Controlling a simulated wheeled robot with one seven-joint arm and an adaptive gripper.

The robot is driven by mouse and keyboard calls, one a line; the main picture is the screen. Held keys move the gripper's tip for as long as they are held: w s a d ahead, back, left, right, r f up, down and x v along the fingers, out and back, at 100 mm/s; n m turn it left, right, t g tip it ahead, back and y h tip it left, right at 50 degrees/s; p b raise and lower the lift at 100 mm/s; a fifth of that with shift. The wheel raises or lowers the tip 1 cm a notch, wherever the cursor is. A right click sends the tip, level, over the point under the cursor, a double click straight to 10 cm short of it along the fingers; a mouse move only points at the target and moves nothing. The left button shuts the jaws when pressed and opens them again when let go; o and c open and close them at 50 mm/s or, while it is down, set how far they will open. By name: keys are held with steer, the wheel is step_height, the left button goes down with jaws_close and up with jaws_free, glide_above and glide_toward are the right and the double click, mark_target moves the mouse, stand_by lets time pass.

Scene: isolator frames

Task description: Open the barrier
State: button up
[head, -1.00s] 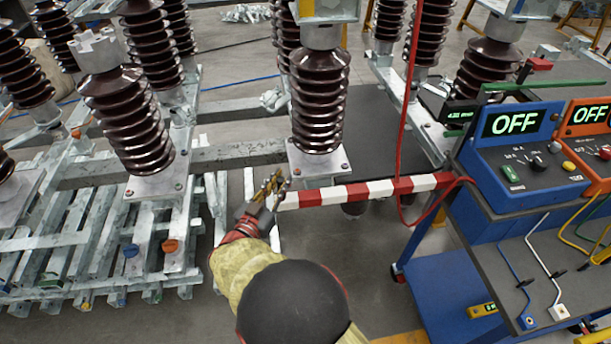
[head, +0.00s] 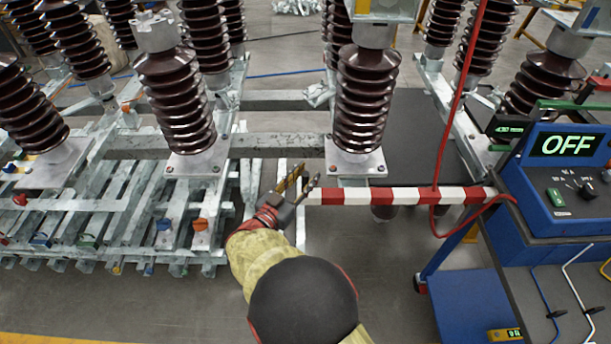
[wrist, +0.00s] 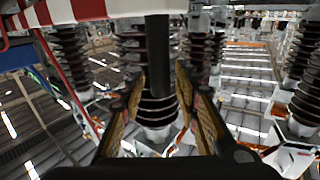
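The barrier (head: 400,195) is a red-and-white striped bar. It lies level across the gap between the insulator frame and the blue test bench. Its striped part also shows at the top left of the wrist view (wrist: 70,12). My gripper (head: 297,180) is at the bar's left end, close beside it; whether they touch I cannot tell. In the wrist view, the two fingers (wrist: 158,78) stand apart. A dark upright piece (wrist: 157,45) shows between and beyond their tips; I cannot tell whether it belongs to the barrier. Nothing is visibly clamped.
Brown ribbed insulators (head: 367,100) stand on metal frames beyond and left of the barrier. The blue bench (head: 565,175) with an "OFF" display stands at the right. A red cable (head: 460,90) hangs across the bar. Grey floor (head: 150,300) is clear at the front left.

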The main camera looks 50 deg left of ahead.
steer(key=shift+r, duration=0.1)
step_height(320, 180, up, 10)
steer(key=shift+f, duration=0.1)
stand_by(0.6)
stand_by(0.4)
